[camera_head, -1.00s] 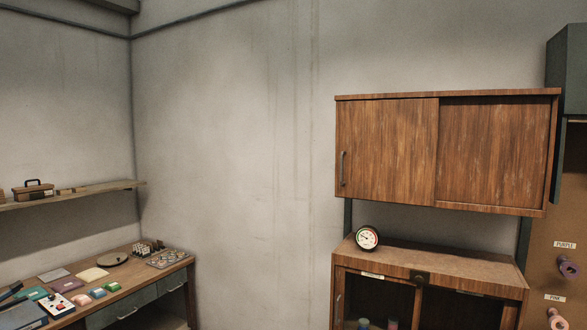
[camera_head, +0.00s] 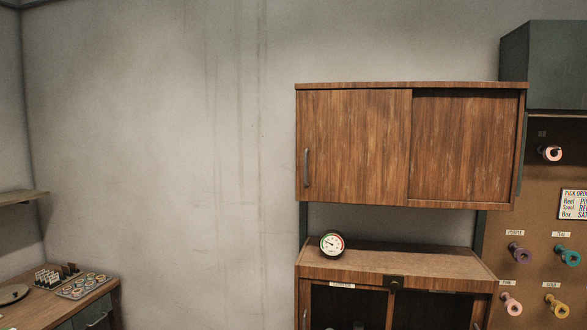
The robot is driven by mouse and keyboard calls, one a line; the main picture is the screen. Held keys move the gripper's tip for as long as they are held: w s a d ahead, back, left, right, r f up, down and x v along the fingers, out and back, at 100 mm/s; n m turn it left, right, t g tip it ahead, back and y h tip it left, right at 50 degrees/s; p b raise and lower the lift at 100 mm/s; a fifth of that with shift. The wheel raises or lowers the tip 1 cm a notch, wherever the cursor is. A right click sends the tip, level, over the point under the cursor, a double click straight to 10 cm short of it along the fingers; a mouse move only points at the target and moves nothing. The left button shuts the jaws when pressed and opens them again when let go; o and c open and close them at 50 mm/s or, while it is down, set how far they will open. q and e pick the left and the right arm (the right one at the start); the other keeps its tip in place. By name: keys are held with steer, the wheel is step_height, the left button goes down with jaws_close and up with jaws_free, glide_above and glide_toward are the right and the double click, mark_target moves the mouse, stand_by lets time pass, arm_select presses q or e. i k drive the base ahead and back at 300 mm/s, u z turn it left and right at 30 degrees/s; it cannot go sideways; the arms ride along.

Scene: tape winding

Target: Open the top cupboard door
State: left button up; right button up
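The top cupboard (camera_head: 411,145) is a wooden wall unit with two sliding-style door panels. Its left door (camera_head: 354,146) sits in front and has a grey vertical handle (camera_head: 306,168) near its left edge. The right door panel (camera_head: 460,150) sits slightly further back behind it. Both panels cover the front, so the inside is hidden. Neither of my grippers shows in the head view.
A lower wooden cabinet (camera_head: 390,262) stands below, with a round dial gauge (camera_head: 332,244) on top. A pegboard with coloured tape reels (camera_head: 518,253) is at right. A desk (camera_head: 90,303) and shelf (camera_head: 20,198) are at left. Bare wall lies between.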

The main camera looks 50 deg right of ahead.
mark_target(353, 146)
steer(key=z, duration=0.3)
steer(key=i, duration=0.65)
steer(key=z, duration=1.05)
steer(key=i, duration=0.5)
steer(key=z, duration=0.65)
